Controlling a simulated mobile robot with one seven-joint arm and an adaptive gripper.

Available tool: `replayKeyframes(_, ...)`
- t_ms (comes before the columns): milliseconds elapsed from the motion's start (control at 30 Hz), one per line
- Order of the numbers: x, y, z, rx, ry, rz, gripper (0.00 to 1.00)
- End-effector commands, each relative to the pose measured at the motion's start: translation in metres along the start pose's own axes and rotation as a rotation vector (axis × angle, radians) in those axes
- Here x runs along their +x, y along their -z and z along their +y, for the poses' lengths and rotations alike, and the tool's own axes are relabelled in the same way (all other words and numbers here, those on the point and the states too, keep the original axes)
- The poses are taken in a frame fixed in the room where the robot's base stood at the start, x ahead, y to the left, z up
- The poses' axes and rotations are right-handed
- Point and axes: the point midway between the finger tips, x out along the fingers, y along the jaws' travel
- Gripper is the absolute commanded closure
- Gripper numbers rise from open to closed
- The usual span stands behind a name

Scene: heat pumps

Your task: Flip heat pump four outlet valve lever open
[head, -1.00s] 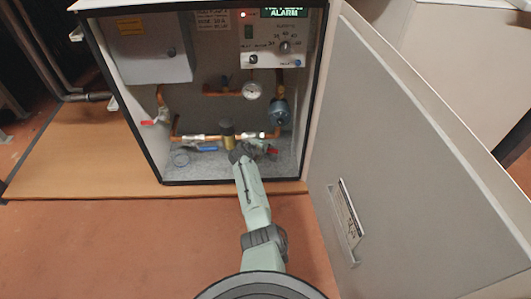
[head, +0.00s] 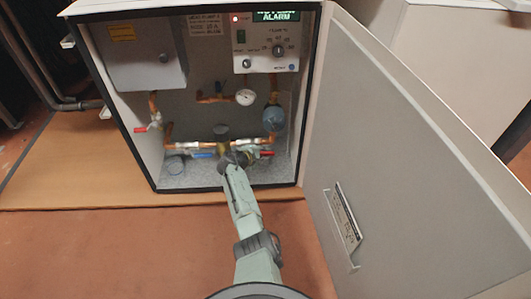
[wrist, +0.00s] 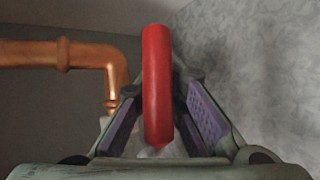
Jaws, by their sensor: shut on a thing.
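A red valve lever (wrist: 157,85) stands upright in the wrist view, between the two purple-padded fingers of my gripper (wrist: 158,120). My gripper is shut on it, and its far end rises past the fingertips. In the head view my gripper (head: 238,160) is low inside the open heat pump cabinet, at the brass valve fittings. A red lever end (head: 267,153) shows just right of it there. The gripper hides part of the valve, and the lever's exact angle is unclear in the head view.
A blue lever (head: 203,155) lies left of my gripper, and another red lever (head: 140,130) is at the left wall. A copper pipe (wrist: 95,55) bends beside the held lever. The open cabinet door (head: 410,170) blocks the right. A gauge (head: 245,97) is above.

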Motion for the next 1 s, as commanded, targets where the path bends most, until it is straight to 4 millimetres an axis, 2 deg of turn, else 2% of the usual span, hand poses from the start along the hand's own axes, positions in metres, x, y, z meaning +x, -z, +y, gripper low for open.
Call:
replayKeyframes(33,-0.001,0.001,-0.005,-0.004,0.007,-0.003,0.90)
replayKeyframes(267,-0.001,0.001,-0.004,-0.002,0.005,-0.001,0.76)
replayKeyframes(733,0.000,0.000,-0.002,0.011,0.011,0.009,0.76)
replayKeyframes(1000,0.002,0.009,-0.013,0.173,0.138,0.144,0.76)
